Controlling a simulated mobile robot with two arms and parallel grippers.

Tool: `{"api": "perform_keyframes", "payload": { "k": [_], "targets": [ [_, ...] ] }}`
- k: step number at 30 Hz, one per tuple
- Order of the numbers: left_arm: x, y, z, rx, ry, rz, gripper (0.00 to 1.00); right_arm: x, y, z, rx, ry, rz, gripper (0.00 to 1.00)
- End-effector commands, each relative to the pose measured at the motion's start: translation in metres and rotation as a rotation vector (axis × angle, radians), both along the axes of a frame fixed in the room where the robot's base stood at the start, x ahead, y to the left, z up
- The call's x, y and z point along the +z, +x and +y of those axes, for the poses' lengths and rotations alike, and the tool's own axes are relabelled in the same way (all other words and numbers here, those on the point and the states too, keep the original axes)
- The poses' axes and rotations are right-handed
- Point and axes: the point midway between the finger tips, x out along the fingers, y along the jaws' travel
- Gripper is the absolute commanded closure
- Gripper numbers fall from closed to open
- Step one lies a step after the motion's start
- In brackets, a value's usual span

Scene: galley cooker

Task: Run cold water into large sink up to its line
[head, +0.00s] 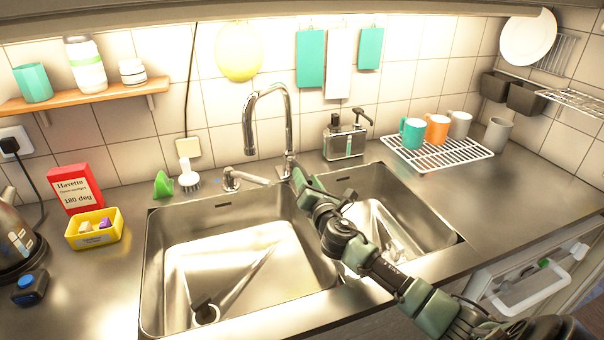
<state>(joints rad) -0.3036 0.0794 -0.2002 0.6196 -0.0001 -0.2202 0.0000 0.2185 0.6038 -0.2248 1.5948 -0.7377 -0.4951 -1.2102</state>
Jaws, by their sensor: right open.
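The large sink (160,235) is the left steel basin. Its floor is shiny, and I cannot make out any water or a fill line in it. A dark drain part (205,310) shows at its front left. The tall curved tap (290,115) stands behind the basins, its spout over the back of the large sink; no stream shows. A metal lever (245,178) lies at the tap's left, on the back rim. My right gripper (298,178) is open and empty, close in front of the tap's base; whether it touches is unclear. My left gripper is out of view.
The smaller right basin (425,215) is partly hidden by my right arm. A soap dispenser (345,140) stands behind it. Mugs stand on a wire rack (440,155) at right. A brush (188,178), green object (163,184) and yellow box (95,229) sit at left.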

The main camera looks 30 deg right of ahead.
Motion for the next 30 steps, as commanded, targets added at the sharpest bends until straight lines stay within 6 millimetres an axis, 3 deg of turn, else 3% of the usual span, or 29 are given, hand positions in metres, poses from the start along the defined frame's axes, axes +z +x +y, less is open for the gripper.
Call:
{"api": "perform_keyframes", "payload": {
  "k": [7,18,22,23,30],
  "targets": [
    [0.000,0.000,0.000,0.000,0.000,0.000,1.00,0.000,0.031,-0.009,0.000,0.000,0.000,0.59],
    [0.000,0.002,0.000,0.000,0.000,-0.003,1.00,0.000,0.037,-0.010,0.001,0.000,0.001,0.59],
    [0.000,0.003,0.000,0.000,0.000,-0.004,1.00,0.000,0.037,-0.010,0.001,0.000,0.001,0.95],
    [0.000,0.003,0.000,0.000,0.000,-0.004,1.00,0.000,0.037,-0.010,0.001,0.000,0.001,1.00],
    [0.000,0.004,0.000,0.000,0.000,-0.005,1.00,0.000,0.036,-0.010,0.001,0.000,0.001,1.00]
  ]
}}
